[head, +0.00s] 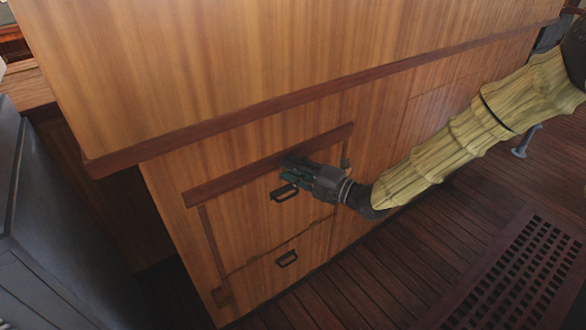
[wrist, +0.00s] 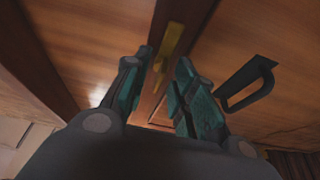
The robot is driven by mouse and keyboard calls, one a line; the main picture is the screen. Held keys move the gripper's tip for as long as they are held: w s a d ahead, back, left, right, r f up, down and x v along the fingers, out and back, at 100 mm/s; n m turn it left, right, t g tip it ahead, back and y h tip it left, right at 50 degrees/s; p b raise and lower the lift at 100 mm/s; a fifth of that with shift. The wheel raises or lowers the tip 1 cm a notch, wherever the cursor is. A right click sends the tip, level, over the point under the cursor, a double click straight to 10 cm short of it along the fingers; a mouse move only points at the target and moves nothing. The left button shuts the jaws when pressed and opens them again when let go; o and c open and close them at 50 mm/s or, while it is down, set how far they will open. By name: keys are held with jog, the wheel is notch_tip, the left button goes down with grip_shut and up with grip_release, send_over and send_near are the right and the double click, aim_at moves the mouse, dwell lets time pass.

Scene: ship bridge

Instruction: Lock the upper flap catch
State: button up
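The upper flap catch is a small brass piece (wrist: 171,42) on a dark wood strip in the wrist view. A narrow part of it hangs down between my fingertips. In the head view my gripper hides it. My gripper (wrist: 165,66) is open, its two green-padded fingers apart on either side of the catch; I cannot tell whether either touches it. In the head view my gripper (head: 285,169) is at the dark rail along the top of the upper flap (head: 245,225). The flap looks closed. Its black handle (head: 284,193) is just below my fingers, and at the right in the wrist view (wrist: 250,84).
A lower flap with another black handle (head: 287,258) sits beneath. A thick wooden ledge (head: 250,108) juts out above the flaps. A grey console (head: 50,235) stands at the left. The plank floor (head: 400,275) in front of the cabinet is clear, with a floor grating (head: 525,270) at the right.

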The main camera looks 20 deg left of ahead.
grip_shut()
